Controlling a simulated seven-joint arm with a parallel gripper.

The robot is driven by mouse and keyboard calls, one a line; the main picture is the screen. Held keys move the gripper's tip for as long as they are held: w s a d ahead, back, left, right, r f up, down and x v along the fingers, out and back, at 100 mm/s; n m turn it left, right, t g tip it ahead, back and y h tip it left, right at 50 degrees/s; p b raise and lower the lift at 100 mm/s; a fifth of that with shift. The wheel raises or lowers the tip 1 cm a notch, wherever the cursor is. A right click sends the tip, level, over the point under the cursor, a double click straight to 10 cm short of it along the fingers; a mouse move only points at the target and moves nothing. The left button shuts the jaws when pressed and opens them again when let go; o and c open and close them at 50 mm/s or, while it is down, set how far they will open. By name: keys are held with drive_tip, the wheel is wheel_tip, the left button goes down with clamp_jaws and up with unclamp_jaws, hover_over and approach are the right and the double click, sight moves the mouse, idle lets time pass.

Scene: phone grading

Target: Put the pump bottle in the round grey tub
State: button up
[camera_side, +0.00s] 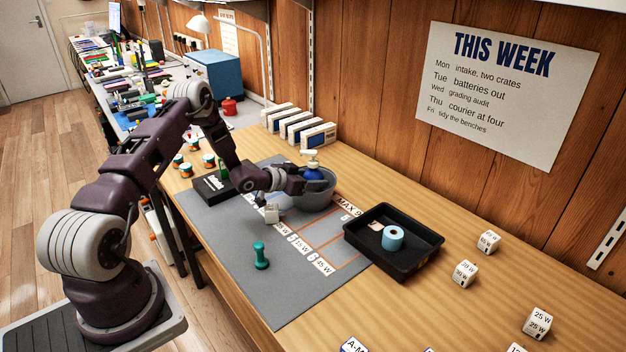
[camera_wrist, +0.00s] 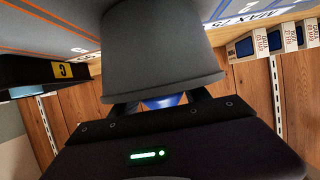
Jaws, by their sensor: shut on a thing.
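The pump bottle (camera_side: 312,172), blue with a white pump top, stands out above the rim of the round grey tub (camera_side: 318,199) in the side view. My gripper (camera_side: 303,183) reaches in from the left at rim height and is shut on the bottle. In the wrist view a strip of blue bottle (camera_wrist: 164,102) shows between the fingers, and the tub's wall (camera_wrist: 163,60) fills the middle. The bottle's lower part is hidden by the tub, so I cannot tell whether it touches the tub's floor.
A black tray (camera_side: 420,268) with a blue tape roll (camera_side: 393,238) lies to the right. A teal piece (camera_side: 260,256) stands on the grey mat (camera_side: 222,226). Several boxes (camera_side: 318,136) stand behind; labelled cubes are at right.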

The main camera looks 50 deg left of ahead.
drive_tip(key=shift+f, duration=0.15)
drive_tip(key=o, duration=1.4)
